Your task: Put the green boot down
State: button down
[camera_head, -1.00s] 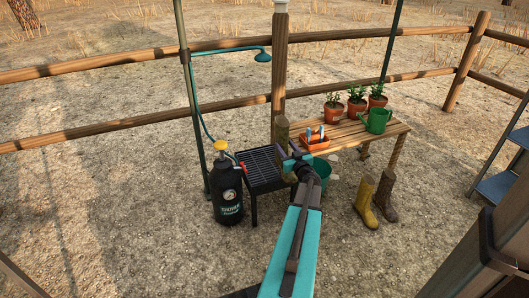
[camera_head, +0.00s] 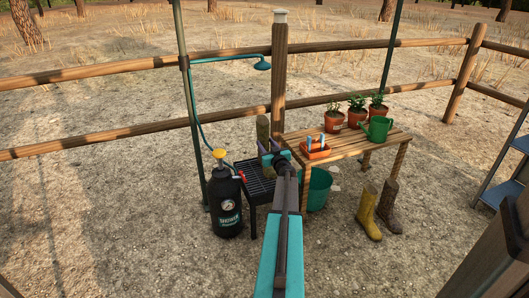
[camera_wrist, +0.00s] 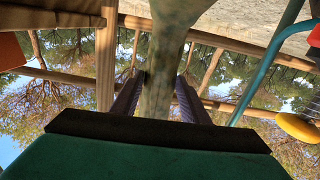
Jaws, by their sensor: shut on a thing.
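The green boot (camera_head: 263,129) is a dull olive, mottled boot, held up in front of the fence post in the head view. My gripper (camera_head: 270,149) is shut on it, and the jaws and wrist hide its lower part there. In the wrist view the boot (camera_wrist: 158,75) stands between the two dark fingers (camera_wrist: 157,98). Its full outline is cut off at the top edge. Below and around the gripper in the head view is a low black slatted stand (camera_head: 251,176), partly hidden by my arm. Any gap between boot and stand cannot be judged.
A black shower canister (camera_head: 226,205) stands left of the stand. A wooden table (camera_head: 346,147) with pots, a watering can (camera_head: 377,128) and an orange tool tray (camera_head: 316,153) is at right. A green bucket (camera_head: 320,187), yellow boot (camera_head: 367,213) and brown boot (camera_head: 388,207) stand on the ground.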

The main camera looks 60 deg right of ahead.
jog(key=shift+w+d+f+b, duration=0.1)
jog(key=shift+w+d+b, duration=0.2)
jog(key=shift+w, duration=0.2)
jog(key=shift+w+f+b, duration=0.1)
jog(key=shift+f+b, duration=1.2)
jog(key=shift+f, duration=0.35)
jog(key=c, duration=1)
grip_release()
jog(key=shift+f, duration=0.1)
jog(key=shift+a, duration=0.1)
jog(key=shift+p+v, duration=0.45)
jog(key=shift+v, duration=0.35)
jog(key=p, duration=0.4)
send_over(274, 176)
jog(key=shift+w, duration=0.1)
